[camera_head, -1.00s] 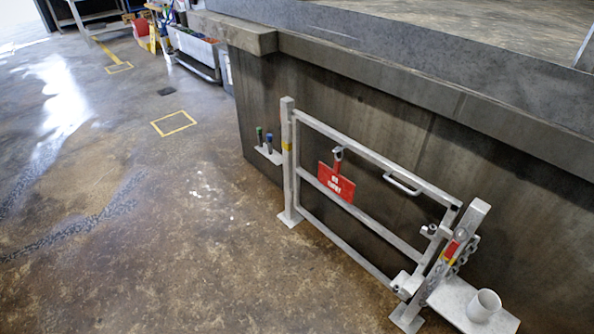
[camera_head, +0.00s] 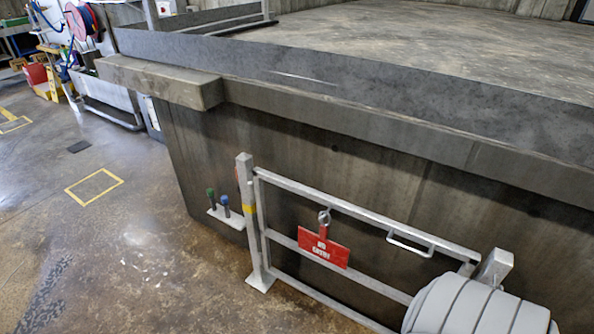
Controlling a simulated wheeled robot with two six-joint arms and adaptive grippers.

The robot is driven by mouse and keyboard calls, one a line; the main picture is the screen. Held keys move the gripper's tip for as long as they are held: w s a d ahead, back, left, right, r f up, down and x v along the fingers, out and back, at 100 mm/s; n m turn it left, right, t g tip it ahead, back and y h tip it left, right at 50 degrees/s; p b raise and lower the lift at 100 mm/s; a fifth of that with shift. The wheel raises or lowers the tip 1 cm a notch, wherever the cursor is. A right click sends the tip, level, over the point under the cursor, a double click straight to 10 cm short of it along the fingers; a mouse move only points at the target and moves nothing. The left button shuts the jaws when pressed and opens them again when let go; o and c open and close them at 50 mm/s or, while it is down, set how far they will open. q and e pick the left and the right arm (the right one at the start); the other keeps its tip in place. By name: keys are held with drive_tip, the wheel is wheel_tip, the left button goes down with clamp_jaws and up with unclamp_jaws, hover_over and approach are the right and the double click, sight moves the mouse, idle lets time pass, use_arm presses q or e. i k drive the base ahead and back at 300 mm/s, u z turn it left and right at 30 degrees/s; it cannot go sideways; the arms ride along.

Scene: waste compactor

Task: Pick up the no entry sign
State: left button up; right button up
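The no entry sign (camera_head: 323,248) is a small red plate with white lettering. It hangs from a hook (camera_head: 324,217) on the metal gate (camera_head: 365,214), in front of the gate's middle rail. A ribbed grey part of my own arm shows at the bottom right and covers the lower right of the gate. Neither gripper shows in the view, and nothing is touching the sign.
A concrete wall with a ledge (camera_head: 330,112) stands behind the gate. A gate post (camera_head: 252,222) stands left of the sign, beside a small shelf with a green-topped and a blue-topped item (camera_head: 223,203).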

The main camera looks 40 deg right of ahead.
sight(319, 246)
drive_tip(key=z, duration=0.35)
drive_tip(key=i, duration=0.9)
drive_tip(key=z, duration=0.7)
